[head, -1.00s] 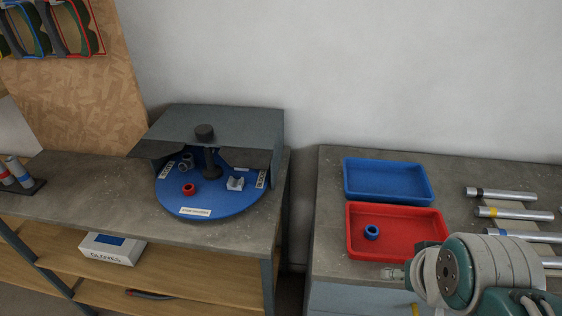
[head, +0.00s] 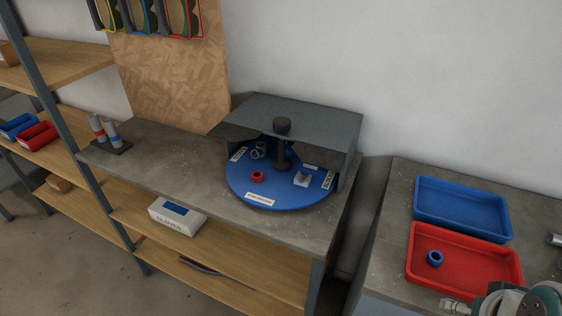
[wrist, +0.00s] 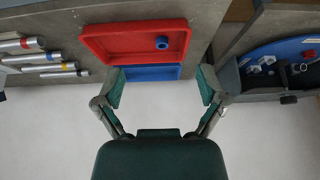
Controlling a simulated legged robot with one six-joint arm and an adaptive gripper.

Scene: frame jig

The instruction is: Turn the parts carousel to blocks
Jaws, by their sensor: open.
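The parts carousel (head: 240,190) is a round blue turntable under a grey hood on the left bench. A red ring, grey rings and a light grey block (head: 302,179) sit on it, with white labels around its rim. The label at the front is too small to read. The carousel also shows at the right edge of the wrist view (wrist: 296,50). My gripper (wrist: 161,84) is open and empty in the wrist view, apart from the carousel. In the head view only part of my arm shows at lower right.
On the right bench are a blue tray (head: 425,208) and a red tray (head: 480,268) holding a blue ring (head: 434,258). Several metal tubes (wrist: 45,57) lie beside them. A gap separates the benches. A gloves box (head: 177,217) is on the shelf below.

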